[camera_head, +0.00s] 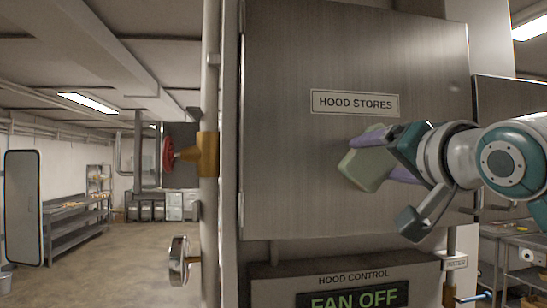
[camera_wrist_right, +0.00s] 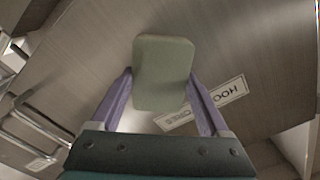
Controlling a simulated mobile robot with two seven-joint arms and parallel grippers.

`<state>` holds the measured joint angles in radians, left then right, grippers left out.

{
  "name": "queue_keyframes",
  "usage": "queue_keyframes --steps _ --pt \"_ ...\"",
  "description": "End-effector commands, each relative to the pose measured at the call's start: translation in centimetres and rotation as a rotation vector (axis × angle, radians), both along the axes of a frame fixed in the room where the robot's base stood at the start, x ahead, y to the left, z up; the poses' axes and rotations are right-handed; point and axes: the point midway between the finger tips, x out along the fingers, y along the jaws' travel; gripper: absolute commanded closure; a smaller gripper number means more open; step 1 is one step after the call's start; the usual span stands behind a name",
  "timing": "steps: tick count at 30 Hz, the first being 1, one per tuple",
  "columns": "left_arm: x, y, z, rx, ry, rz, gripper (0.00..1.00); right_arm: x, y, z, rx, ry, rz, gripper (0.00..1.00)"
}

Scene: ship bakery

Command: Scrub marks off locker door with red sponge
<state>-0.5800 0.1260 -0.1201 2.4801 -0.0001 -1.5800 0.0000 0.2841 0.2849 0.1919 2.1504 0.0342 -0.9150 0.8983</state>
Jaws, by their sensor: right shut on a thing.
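The locker door (camera_head: 290,160) is a brushed-metal panel labelled "HOOD STORES", and it looks closed. My right gripper (camera_head: 372,155) is in front of the door, just below and right of the label. It is shut on a pale grey-green sponge (camera_head: 364,169), not a red one. In the right wrist view the sponge (camera_wrist_right: 163,70) sits between the two purple fingers, its broad face toward the camera. I cannot tell whether the sponge touches the door. No clear marks can be made out on the door. My left gripper is not in view.
Below the door is a hood control panel (camera_head: 345,280) reading "FAN OFF". A pipe with a brass valve (camera_head: 207,146) and red wheel runs up left of the door. Open floor (camera_head: 115,265) and shelving (camera_head: 75,228) lie at left. A metal counter stands at right.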

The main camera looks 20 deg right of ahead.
Motion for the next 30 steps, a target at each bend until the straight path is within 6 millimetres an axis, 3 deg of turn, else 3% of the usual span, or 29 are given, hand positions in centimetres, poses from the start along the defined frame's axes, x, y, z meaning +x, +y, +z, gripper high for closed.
queue_keyframes --steps 9,17,30 --pt "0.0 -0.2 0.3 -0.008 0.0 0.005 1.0 -0.7 -2.9 0.0 -0.002 0.002 -0.002 0.73" --pt "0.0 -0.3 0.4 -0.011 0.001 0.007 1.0 -0.9 -3.8 0.0 0.0 0.0 0.001 0.73" --pt "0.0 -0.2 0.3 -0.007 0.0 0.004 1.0 -1.5 -7.7 -0.1 -0.001 0.003 -0.007 0.73"
